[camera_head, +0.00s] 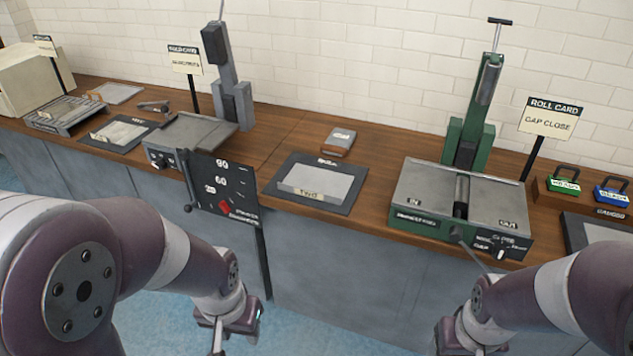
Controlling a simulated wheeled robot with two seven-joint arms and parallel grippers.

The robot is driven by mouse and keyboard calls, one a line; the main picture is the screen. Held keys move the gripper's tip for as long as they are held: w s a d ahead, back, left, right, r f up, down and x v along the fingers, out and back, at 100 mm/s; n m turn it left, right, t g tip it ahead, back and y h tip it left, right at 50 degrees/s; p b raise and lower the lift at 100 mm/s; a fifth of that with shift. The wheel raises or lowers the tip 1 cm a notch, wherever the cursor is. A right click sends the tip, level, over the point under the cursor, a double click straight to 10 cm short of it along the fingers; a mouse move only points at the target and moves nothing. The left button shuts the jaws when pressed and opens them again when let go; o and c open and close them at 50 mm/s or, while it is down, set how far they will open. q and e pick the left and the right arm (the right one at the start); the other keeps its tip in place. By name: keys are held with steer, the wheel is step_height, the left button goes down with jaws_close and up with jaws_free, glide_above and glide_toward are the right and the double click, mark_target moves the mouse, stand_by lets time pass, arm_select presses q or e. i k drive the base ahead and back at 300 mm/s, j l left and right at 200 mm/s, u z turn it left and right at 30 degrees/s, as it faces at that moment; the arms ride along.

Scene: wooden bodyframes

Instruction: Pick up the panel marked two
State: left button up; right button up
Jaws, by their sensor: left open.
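The panel marked two (322,178) is a light grey flat sheet with a cream "TWO" label along its near edge. It lies on a dark mat (288,178) on the wooden bench, between the two machines. My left gripper (232,330) is at the bottom of the view, low in front of the bench and below and left of the panel. It is open, and nothing shows between its fingers. My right gripper (468,346) is at the bottom edge, in front of the green machine. Its fingers are mostly cut off, so its jaws cannot be read.
A grey machine (200,130) with a dark numbered plate (222,184) stands left of the mat. A green machine (465,190) with a "ROLL CARD" sign (549,118) stands right. A small grey block (339,142) lies behind the panel. Padlocks (565,186) sit far right.

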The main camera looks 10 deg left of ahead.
mark_target(327, 186)
steer(key=i+j+z, duration=0.45)
steer(key=i, duration=0.3)
steer(key=i+j+z, duration=0.45)
steer(key=i+j, duration=0.2)
steer(key=j, duration=0.1)
